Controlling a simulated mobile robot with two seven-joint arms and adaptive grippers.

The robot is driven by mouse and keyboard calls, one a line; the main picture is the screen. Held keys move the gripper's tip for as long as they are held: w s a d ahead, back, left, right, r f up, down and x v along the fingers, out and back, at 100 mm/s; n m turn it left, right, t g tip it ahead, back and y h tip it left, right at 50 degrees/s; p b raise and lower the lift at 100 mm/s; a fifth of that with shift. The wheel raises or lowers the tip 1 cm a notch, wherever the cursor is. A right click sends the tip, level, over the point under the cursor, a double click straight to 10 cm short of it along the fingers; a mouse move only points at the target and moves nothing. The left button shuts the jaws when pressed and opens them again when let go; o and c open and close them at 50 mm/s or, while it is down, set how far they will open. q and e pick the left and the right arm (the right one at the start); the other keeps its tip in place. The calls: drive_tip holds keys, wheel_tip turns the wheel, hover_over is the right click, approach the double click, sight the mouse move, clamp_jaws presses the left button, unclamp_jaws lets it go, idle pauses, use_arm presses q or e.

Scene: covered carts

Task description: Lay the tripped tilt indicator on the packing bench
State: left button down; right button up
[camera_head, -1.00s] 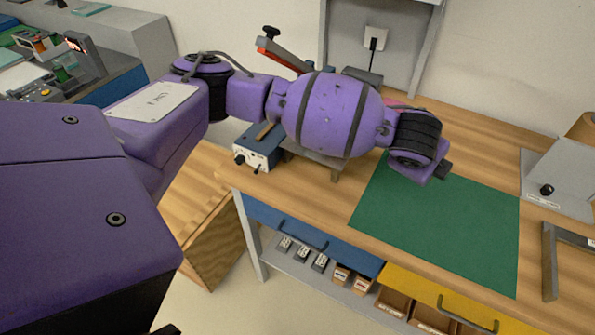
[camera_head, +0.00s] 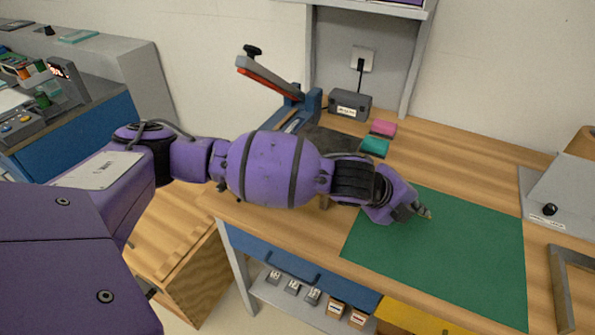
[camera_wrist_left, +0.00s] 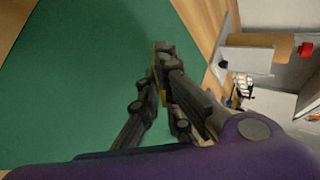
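The packing bench is the wooden-topped bench (camera_head: 470,150) with a green mat (camera_head: 450,260); the mat also fills much of the left wrist view (camera_wrist_left: 80,90). My left gripper (camera_head: 424,213) is over the mat's back left part, pointing right. In the left wrist view its dark fingers (camera_wrist_left: 160,75) come close together at the tips, with narrow yellow strips on their inner sides. I cannot make out a tilt indicator between them or elsewhere in these views. My right gripper is out of view.
A blue press-like device with a raised lever (camera_head: 270,77), a grey box (camera_head: 349,104), and pink (camera_head: 383,128) and teal (camera_head: 375,147) blocks stand behind my arm. A sloped grey unit (camera_head: 560,190) and metal frame (camera_head: 562,290) are at the right. The mat is otherwise clear.

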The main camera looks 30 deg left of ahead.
use_arm(q)
drive_tip(key=shift+f, duration=0.95)
drive_tip(key=shift+w+f, duration=0.1)
drive_tip(key=shift+f, duration=0.45)
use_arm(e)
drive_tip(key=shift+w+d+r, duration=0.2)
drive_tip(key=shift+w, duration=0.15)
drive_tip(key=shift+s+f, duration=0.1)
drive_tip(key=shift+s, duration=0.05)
use_arm(q)
drive_tip(key=c, duration=2.1)
unclamp_jaws()
